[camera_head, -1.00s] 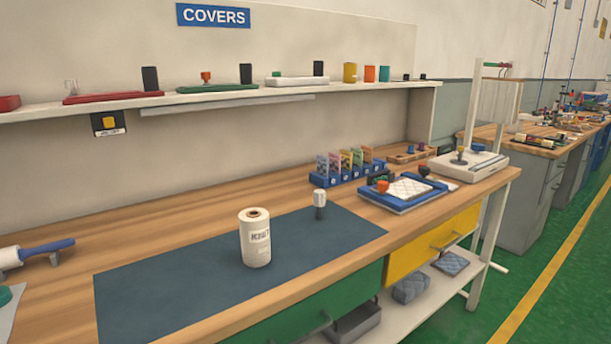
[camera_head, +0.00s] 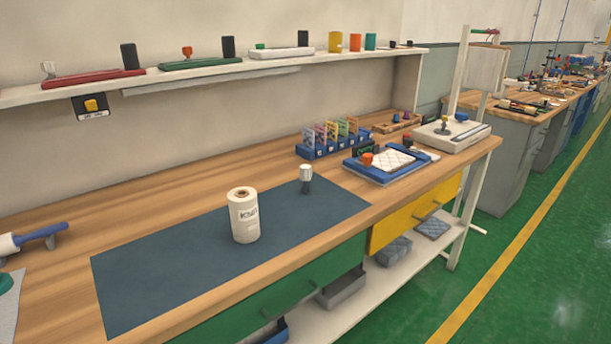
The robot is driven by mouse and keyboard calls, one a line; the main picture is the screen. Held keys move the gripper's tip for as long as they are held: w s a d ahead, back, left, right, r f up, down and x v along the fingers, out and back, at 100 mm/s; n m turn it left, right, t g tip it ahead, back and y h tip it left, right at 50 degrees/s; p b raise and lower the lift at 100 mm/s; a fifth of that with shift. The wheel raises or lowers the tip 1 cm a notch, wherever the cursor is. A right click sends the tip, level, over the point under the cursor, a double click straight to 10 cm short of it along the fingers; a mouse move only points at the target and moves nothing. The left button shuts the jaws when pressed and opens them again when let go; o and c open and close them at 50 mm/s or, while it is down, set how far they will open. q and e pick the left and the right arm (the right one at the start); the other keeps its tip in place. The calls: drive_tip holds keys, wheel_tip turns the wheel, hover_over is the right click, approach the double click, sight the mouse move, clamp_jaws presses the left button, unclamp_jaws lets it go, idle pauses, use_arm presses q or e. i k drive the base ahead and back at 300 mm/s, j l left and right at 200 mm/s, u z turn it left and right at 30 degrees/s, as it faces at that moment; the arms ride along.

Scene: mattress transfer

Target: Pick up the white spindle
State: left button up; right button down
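A small upright piece with a white top and a dark lower part (camera_head: 305,178) stands on the dark blue mat (camera_head: 150,282), towards its back right. A larger white roll (camera_head: 243,215) with dark print and a brown core stands upright on the mat, to the left and in front of it. I cannot tell for certain which of these is the white spindle; the small white-topped piece looks most like one. Neither is touched by anything. Neither of my grippers is in view.
On the wooden bench, a blue tray with a quilted pad (camera_head: 392,162), a blue rack (camera_head: 335,142) and a white device (camera_head: 450,135) stand at the right. A blue-handled roller (camera_head: 35,235) lies at the left. A shelf (camera_head: 130,83) overhangs the back. Floor at the right is clear.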

sight(306, 170)
drive_tip(key=i+l+u, duration=0.1)
drive_tip(key=l, duration=0.35)
drive_tip(key=i+l+u, duration=0.1)
drive_tip(key=i+l, duration=0.15)
drive_tip(key=l, duration=0.2)
drive_tip(key=i+l+u, duration=0.15)
drive_tip(key=l, duration=0.3)
drive_tip(key=i+l+u, duration=0.1)
drive_tip(key=l, duration=0.4)
drive_tip(key=i+l+u, duration=0.1)
drive_tip(key=l, duration=0.35)
drive_tip(key=i+l+u, duration=0.1)
drive_tip(key=l, duration=0.4)
drive_tip(key=i, duration=0.05)
